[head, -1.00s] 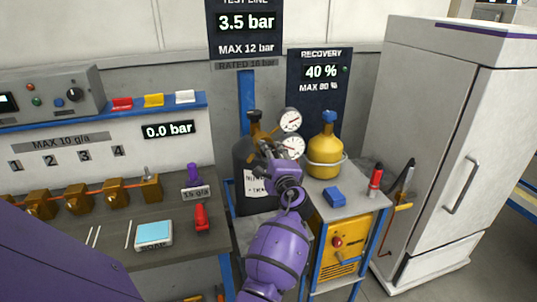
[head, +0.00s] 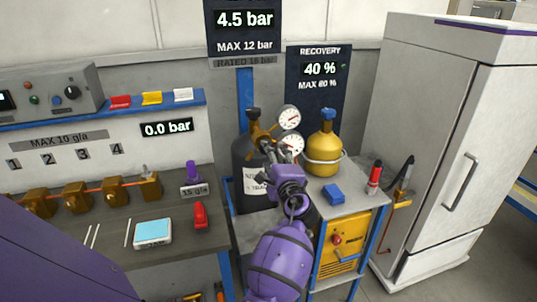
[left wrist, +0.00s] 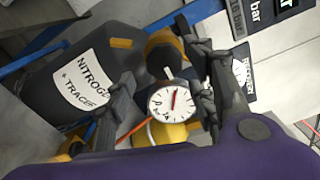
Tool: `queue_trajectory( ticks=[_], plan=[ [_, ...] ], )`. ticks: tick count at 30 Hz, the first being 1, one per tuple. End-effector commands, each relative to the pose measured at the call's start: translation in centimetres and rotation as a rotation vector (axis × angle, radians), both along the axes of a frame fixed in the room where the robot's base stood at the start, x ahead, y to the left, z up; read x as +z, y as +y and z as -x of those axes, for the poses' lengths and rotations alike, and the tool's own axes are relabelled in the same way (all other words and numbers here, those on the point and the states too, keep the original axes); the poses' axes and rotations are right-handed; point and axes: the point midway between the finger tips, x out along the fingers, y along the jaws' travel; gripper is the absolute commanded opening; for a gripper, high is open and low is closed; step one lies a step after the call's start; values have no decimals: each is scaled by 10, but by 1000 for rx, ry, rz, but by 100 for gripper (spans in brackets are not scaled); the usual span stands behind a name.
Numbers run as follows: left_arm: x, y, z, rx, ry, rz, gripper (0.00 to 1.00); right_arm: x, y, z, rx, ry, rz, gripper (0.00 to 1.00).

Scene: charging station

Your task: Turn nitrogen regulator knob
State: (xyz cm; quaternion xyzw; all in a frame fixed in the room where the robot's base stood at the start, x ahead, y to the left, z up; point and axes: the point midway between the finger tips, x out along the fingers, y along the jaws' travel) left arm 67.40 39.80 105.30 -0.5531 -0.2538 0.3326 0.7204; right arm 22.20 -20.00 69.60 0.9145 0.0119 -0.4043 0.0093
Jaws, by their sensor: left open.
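The dark nitrogen cylinder (head: 243,160) stands against the wall, and its label "NITROGEN + TRACER" reads in the left wrist view (left wrist: 85,82). Its brass regulator (head: 259,134) is on top, with two round white gauges (head: 290,117) at its right. My left gripper (head: 270,160) is at the regulator, in front of the cylinder. In the left wrist view its fingers (left wrist: 165,95) are apart, with one gauge (left wrist: 174,101) showing between them. A dark round part with brass (left wrist: 163,50) lies beyond; I cannot tell whether the fingers touch the knob. My right gripper is not in view.
The test line display (head: 245,20) reads 4.5 bar, MAX 12 bar. A yellow recovery cylinder (head: 325,150) and a blue block (head: 333,194) are on the cart at right. A bench (head: 100,225) with brass valves and a scale is at left. A white cabinet (head: 430,130) stands far right.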

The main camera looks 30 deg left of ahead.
Motion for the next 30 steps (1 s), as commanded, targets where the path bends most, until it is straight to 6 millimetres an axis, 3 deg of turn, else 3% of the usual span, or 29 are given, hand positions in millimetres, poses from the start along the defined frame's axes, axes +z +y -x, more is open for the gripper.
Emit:
queue_trajectory(
  ticks=[6, 12, 30],
  plan=[
    [-2, -37, 32, 0, 3, 2, 50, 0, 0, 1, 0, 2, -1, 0],
    [-2, -60, 51, -1, 3, 2, 50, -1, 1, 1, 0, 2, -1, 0],
    [-1, -67, 57, 0, 3, 2, 50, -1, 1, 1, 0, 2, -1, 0]
  ],
)
